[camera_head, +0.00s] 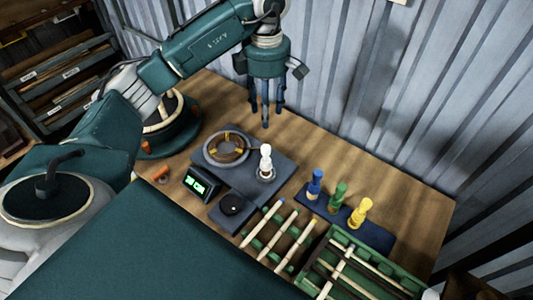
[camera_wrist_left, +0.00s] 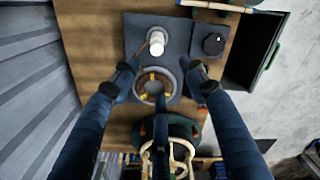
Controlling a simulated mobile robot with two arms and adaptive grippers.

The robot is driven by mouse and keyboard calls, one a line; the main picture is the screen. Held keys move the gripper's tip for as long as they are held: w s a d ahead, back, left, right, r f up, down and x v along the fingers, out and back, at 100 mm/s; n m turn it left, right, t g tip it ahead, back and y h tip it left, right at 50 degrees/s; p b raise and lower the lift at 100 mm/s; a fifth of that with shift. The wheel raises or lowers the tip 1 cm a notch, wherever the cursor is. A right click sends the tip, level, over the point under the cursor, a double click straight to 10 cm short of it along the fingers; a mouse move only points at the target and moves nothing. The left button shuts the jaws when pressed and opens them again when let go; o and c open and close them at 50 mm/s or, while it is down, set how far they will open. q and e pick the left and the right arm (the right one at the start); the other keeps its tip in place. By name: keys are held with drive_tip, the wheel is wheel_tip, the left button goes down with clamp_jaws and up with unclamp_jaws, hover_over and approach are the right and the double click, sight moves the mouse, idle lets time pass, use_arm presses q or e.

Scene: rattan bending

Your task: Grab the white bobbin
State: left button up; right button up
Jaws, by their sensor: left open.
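The white bobbin (camera_head: 266,160) stands upright at the right side of a dark square base plate (camera_head: 280,178) on the wooden table. It also shows in the left wrist view (camera_wrist_left: 157,45), near the top centre, beyond the fingertips. My left gripper (camera_head: 266,112) hangs over the back of the table with its fingers pointing down, behind and above the bobbin. Its fingers are spread apart and empty in the left wrist view (camera_wrist_left: 160,80), and the bobbin is clear of them. My right gripper is in neither view.
A grey ring (camera_head: 227,148) lies beside the bobbin. Blue (camera_head: 315,186), green (camera_head: 337,196) and yellow (camera_head: 360,213) bobbins stand on a dark strip to the right. A green crate with sticks (camera_head: 345,262) is at the front. A corrugated wall (camera_head: 400,110) rises behind the table.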

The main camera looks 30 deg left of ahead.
use_arm(q)
wheel_tip(320, 180, down, 3)
drive_tip(key=b, duration=0.6)
hover_over(266, 147)
drive_tip(key=f, duration=0.4)
drive_tip(key=shift+s+d+f, duration=0.1)
drive_tip(key=shift+s+d, duration=0.15)
drive_tip(key=shift+s, duration=0.05)
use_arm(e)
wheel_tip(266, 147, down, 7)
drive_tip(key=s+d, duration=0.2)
use_arm(q)
wheel_tip(266, 147, down, 4)
drive_tip(key=shift+f+p, duration=0.25)
drive_tip(key=shift+p, duration=0.45)
drive_tip(key=shift+a+f+p, duration=0.1)
drive_tip(key=shift+f+p, duration=0.35)
drive_tip(key=shift+f, duration=0.1)
wheel_tip(266, 147, down, 4)
drive_tip(key=shift+w+a+r+p, duration=0.15)
drive_tip(key=shift+r+p, duration=0.1)
drive_tip(key=shift+p, duration=0.75)
drive_tip(key=shift+f, duration=0.55)
clamp_jaws()
drive_tip(key=shift+w, duration=0.1)
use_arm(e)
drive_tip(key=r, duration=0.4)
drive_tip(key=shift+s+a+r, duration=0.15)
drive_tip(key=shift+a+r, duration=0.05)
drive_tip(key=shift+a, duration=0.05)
